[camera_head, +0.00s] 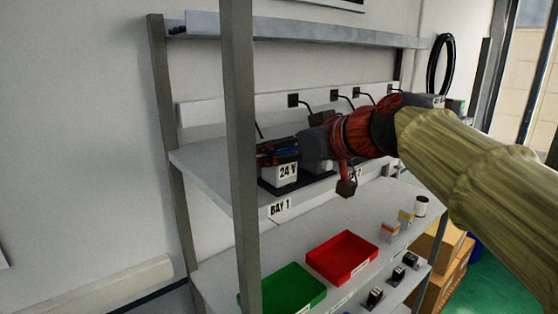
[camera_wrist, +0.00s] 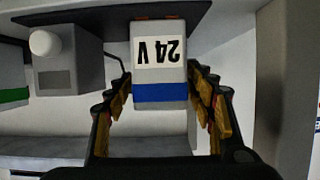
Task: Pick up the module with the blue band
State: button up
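The module with the blue band (camera_wrist: 160,94) is a pale grey block with an upside-down "24 V" label in the wrist view. In the head view the "24 V" module (camera_head: 281,174) stands upright on a black base on the upper shelf, above the "BAY 1" label. My gripper (camera_wrist: 160,72) has one finger on each side of the module, and it shows above the module in the head view (camera_head: 279,153). The fingers look spread, with narrow gaps beside the block; contact is not clear. My gripper and wrist hide part of the module's top in the head view.
A grey box with a white knob (camera_wrist: 68,68) and a green-banded module (camera_wrist: 13,96) stand left in the wrist view. A shelf post (camera_head: 240,150) rises close to bay 1. Red (camera_head: 343,276) and green (camera_head: 262,298) trays lie on the shelf below.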

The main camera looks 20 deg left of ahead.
jog(key=c, duration=1.2)
jog(key=shift+o, duration=0.2)
jog(key=shift+r, duration=0.1)
